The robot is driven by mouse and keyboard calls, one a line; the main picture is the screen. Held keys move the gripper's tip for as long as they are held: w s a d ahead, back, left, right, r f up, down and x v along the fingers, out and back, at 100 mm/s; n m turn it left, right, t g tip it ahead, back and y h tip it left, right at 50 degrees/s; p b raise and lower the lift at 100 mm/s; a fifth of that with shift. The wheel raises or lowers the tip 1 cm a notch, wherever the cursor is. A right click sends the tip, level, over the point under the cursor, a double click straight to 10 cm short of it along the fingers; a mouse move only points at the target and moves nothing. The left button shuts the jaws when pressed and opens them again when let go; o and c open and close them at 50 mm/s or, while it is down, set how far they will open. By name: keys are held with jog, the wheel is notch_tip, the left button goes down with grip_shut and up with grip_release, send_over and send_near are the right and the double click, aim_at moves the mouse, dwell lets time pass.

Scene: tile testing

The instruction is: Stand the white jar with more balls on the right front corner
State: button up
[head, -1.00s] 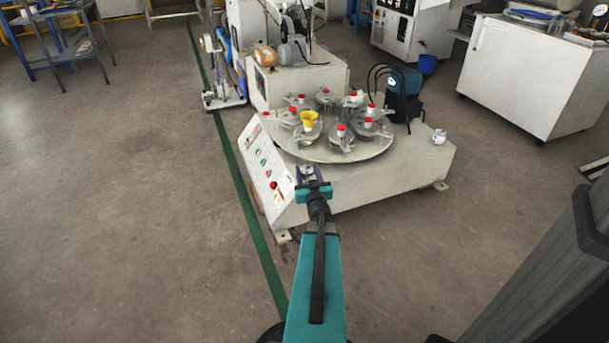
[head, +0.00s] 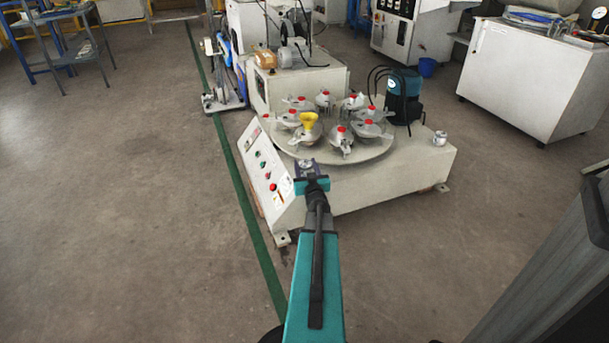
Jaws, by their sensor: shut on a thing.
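My gripper (head: 309,180) is at the end of the teal arm, at the front edge of the machine, just in front of the round turntable (head: 368,158). It is shut on a small pale grey thing (head: 306,163), too small to identify surely; the fingers partly hide it. A small whitish jar (head: 440,138) stands at the right front corner of the machine's pale top (head: 425,160). Several metal jars with red caps are set around the turntable. A yellow funnel (head: 308,120) sits on one of them. I cannot make out balls in any jar.
A sloped control panel (head: 268,172) with buttons is on the machine's left front. A dark teal motor with hoses (head: 403,95) stands behind the turntable at right. The top between turntable and right corner is clear, as is the floor in front.

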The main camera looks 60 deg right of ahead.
aim_at(306, 172)
jog(key=shift+d+f+b, duration=0.1)
jog(key=shift+f+b, duration=1)
jog(key=shift+f, duration=0.7)
jog(key=shift+f, duration=0.2)
jog(key=o, duration=1.1)
jog(key=shift+r, duration=0.15)
jog(key=shift+r, duration=0.15)
jog(key=shift+p+v, duration=1.65)
jog(key=shift+v, duration=4.35)
